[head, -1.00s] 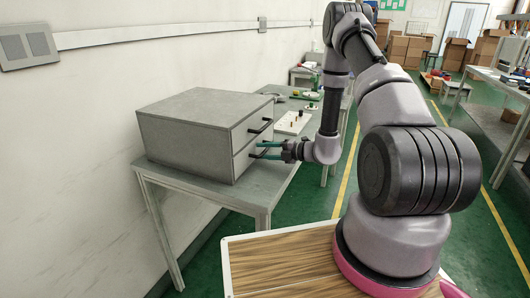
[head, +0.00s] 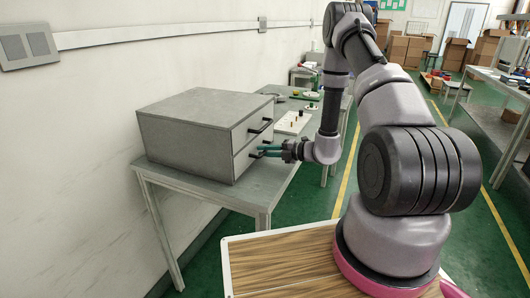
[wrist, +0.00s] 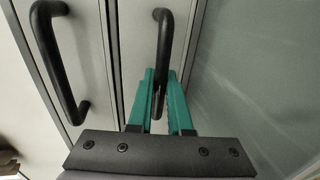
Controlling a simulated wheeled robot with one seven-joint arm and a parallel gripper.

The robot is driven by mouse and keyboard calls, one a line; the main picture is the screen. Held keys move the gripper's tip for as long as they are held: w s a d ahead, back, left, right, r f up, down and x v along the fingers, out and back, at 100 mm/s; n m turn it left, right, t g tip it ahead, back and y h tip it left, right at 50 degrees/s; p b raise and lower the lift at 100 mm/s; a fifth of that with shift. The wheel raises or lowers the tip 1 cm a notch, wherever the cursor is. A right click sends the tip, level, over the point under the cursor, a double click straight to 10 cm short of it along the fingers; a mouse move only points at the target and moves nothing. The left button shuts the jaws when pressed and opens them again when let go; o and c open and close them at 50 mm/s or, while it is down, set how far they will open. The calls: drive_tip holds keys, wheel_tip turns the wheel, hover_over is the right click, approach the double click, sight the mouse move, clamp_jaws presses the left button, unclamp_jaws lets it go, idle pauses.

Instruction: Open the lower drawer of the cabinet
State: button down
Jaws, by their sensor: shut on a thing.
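The grey cabinet (head: 185,143) stands on a table, with its two drawer fronts facing right. The lower drawer (head: 243,161) looks closed, flush with the upper drawer (head: 245,133). My gripper (head: 264,151) is at the lower drawer's black handle. In the wrist view, the green fingers (wrist: 161,100) are shut on the lower handle (wrist: 163,40), one on each side of its bar. The upper drawer's handle (wrist: 62,70) is to the left there, apart from the fingers.
The cabinet's table (head: 230,195) runs along the wall. A white board with small dark parts (head: 292,122) lies behind the gripper on this table. The green floor in front of the drawers looks clear, apart from my arm.

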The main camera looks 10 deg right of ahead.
drive_tip(key=shift+d, duration=0.1)
idle(0.8)
drive_tip(key=f+v, duration=0.2)
drive_tip(key=v, duration=0.8)
drive_tip(key=f+v, duration=0.2)
drive_tip(key=v, duration=0.9)
drive_tip(key=shift+s+d+f, duration=0.25)
drive_tip(key=shift+d, duration=0.05)
drive_tip(key=c, duration=0.8)
unclamp_jaws()
drive_tip(key=shift+c, duration=0.2)
drive_tip(key=v, duration=1)
drive_tip(key=shift+s+d, duration=0.15)
drive_tip(key=shift+d, duration=0.15)
drive_tip(key=shift+r, duration=0.15)
